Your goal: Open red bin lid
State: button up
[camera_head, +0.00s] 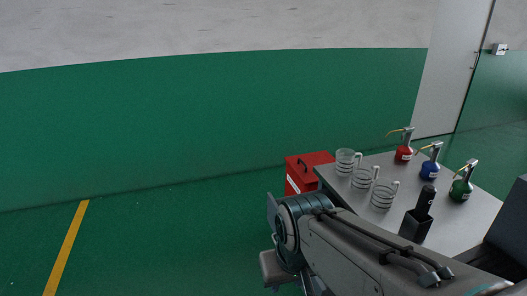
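The red bin (310,171) stands behind the left end of the grey table, its lower right part hidden by the table and my arm. Its top looks flat and shut. A dark loop handle shows on its left-facing side, with a pale label below it. My arm reaches in from the lower right and bends down at a round joint in front of the bin. The fingers of my gripper cannot be made out, as the arm's far end runs behind the joint and out at the bottom of the picture.
On the grey table (463,222) stand several clear measuring jugs, red (403,154), blue (429,171) and green (460,190) pump bottles, and a black holder (415,225) with a dark object in it. The green floor to the left is clear, with a yellow line (66,248).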

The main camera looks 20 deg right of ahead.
aim_at(317, 163)
jog(key=u, duration=0.3)
jog(key=i, duration=3)
jog(key=z, duration=1.75)
jog(key=i, duration=0.9)
jog(key=z, duration=0.85)
